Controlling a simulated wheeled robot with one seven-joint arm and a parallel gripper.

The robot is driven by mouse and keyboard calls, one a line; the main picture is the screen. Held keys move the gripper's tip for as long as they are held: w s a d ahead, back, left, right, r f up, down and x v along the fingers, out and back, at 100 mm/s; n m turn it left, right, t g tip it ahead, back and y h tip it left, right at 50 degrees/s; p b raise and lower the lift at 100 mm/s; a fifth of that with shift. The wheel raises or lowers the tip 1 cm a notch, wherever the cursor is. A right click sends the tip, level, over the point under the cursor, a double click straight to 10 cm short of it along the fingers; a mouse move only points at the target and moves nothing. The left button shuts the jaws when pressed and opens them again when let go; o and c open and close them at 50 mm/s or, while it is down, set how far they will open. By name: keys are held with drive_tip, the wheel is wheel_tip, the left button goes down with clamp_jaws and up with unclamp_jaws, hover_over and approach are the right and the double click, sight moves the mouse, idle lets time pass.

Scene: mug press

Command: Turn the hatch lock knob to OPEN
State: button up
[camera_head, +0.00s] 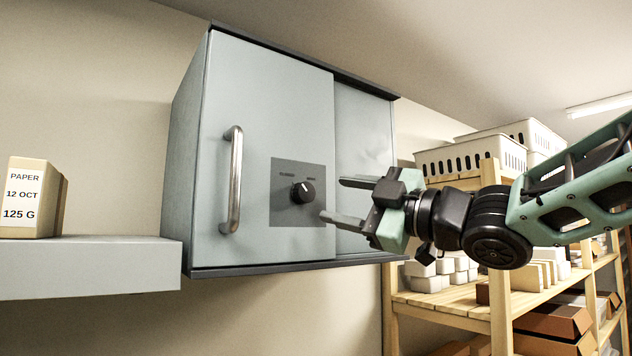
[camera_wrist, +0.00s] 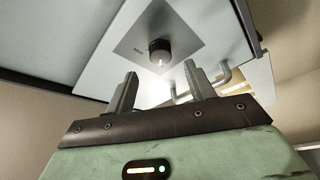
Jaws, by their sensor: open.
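The hatch lock knob (camera_head: 302,192) is a round black knob with a pale pointer mark, set on a dark grey plate (camera_head: 290,215) on the door of a wall cabinet (camera_head: 270,100). Small labels above the knob are too small to read surely. My gripper (camera_head: 333,199) is open and empty, to the right of the knob and apart from it, with its fingers pointing toward the plate. In the wrist view the knob (camera_wrist: 160,52) shows beyond the two fingertips, roughly centred between them.
A vertical metal handle (camera_head: 233,180) stands out from the door left of the plate. A shelf (camera_head: 90,268) with a labelled paper box (camera_head: 32,200) is at the left. Wooden racking (camera_head: 450,310) with white baskets (camera_head: 470,152) stands at the right, behind my arm.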

sight(309, 193)
drive_tip(key=p+x, duration=0.2)
drive_tip(key=x, duration=0.4)
drive_tip(key=c, duration=1)
